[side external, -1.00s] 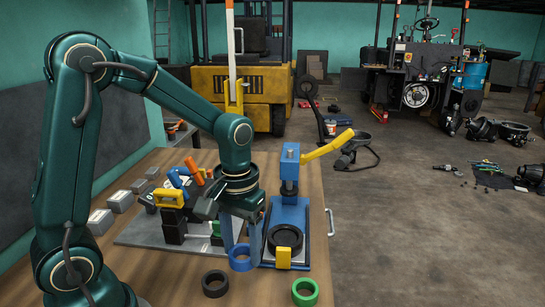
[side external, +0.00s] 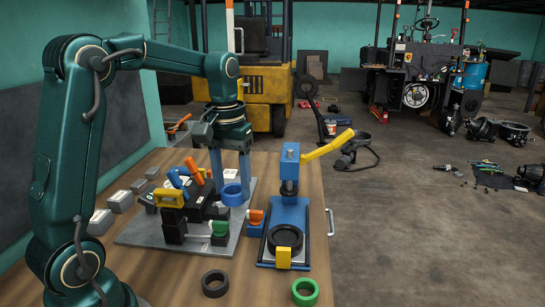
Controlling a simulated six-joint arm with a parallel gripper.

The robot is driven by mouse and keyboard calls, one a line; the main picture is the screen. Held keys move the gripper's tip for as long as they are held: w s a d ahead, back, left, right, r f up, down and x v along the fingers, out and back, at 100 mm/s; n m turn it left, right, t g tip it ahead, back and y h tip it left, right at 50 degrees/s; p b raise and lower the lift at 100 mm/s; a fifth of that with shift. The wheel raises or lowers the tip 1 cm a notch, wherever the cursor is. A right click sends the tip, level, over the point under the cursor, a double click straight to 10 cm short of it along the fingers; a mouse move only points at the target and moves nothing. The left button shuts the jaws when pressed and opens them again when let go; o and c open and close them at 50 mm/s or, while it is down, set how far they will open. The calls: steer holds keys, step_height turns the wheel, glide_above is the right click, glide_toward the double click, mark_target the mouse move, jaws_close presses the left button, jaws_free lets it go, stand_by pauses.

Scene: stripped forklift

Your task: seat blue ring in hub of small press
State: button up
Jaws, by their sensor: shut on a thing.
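The blue ring (side external: 232,195) is between the two long blue-grey fingers of my gripper (side external: 231,187), which points down and is shut on it. They appear behind and left of the small press, over the back right part of the grey plate; the exact height is hard to tell. The small blue press (side external: 289,212) stands on the bench with its yellow lever pointing up and right. Its black round hub (side external: 285,240) sits at the front of the base, in front of and right of the ring, apart from it. The hub's inside is dark.
A grey plate (side external: 145,236) with black blocks and colored parts lies left of the press. An orange-tipped blue part (side external: 255,219) stands between plate and press. A black ring (side external: 215,284) and a green ring (side external: 305,292) lie at the front. Grey blocks (side external: 121,201) stand at left.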

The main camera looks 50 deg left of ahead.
steer(key=shift+m, duration=0.8)
steer(key=w+d+f, duration=0.1)
steer(key=w+d, duration=0.1)
steer(key=w+d+f, duration=0.1)
steer(key=w+d, duration=0.1)
steer(key=w, duration=0.1)
steer(key=w+d+f, duration=0.1)
steer(key=w+d, duration=0.1)
steer(key=w, duration=0.1)
steer(key=shift+w+d+f, duration=0.15)
steer(key=shift+d+f, duration=0.05)
steer(key=shift+f, duration=2.65)
steer(key=shift+f, duration=0.45)
steer(key=o, duration=1.6)
steer(key=shift+c, duration=0.2)
steer(key=shift+r, duration=0.15)
